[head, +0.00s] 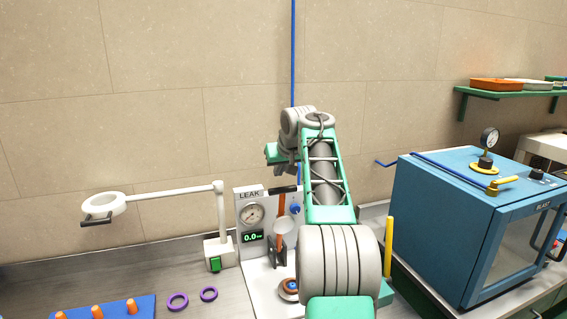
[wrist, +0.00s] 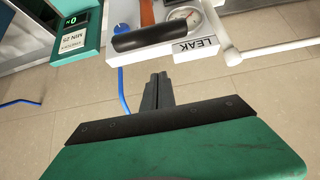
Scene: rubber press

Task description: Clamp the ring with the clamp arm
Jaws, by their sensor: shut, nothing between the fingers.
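The leak tester (head: 250,193) stands on the bench with a gauge and a green "0.0" display. Its orange clamp arm (head: 280,208) stands upright, raised, with a black grip bar at its top and a pale round pad partway down. In the wrist view the black grip bar (wrist: 155,34) lies beyond my fingertips, apart from them.
Two purple rings (head: 178,302) lie on the bench by a blue mat (head: 142,302) with orange pegs. A white lamp-like magnifier (head: 160,194) stands at left. A blue blast cabinet (head: 450,215) stands at right, with a yellow post (head: 389,243) before it.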

